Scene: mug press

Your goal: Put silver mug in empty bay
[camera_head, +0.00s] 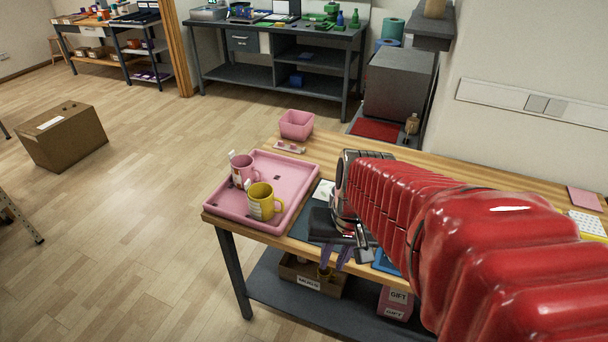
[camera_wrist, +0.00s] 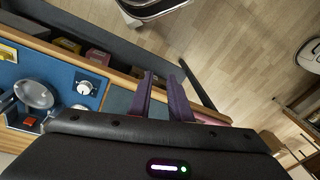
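A pink tray (camera_head: 222,206) lies at the left end of the wooden table. A pink mug (camera_head: 243,169) and a yellow mug (camera_head: 263,202) stand upright in it. The tray's right and back part is bare. My gripper (camera_head: 334,268) has two purple fingers hanging at the table's front edge, right of the tray. In the wrist view my gripper (camera_wrist: 160,76) shows its fingers apart with nothing between them. A silver rounded thing (camera_wrist: 38,94) lies left of the fingers there, over a blue surface; I cannot tell whether it is the silver mug. My red arm hides much of the table.
A pink bin (camera_head: 297,124) stands behind the tray. A white dial (camera_wrist: 84,88) is on the blue surface (camera_wrist: 62,75). A box labelled MUGS (camera_head: 308,281) and pink gift boxes (camera_head: 396,302) sit on the lower shelf. The floor left of the table is clear near it.

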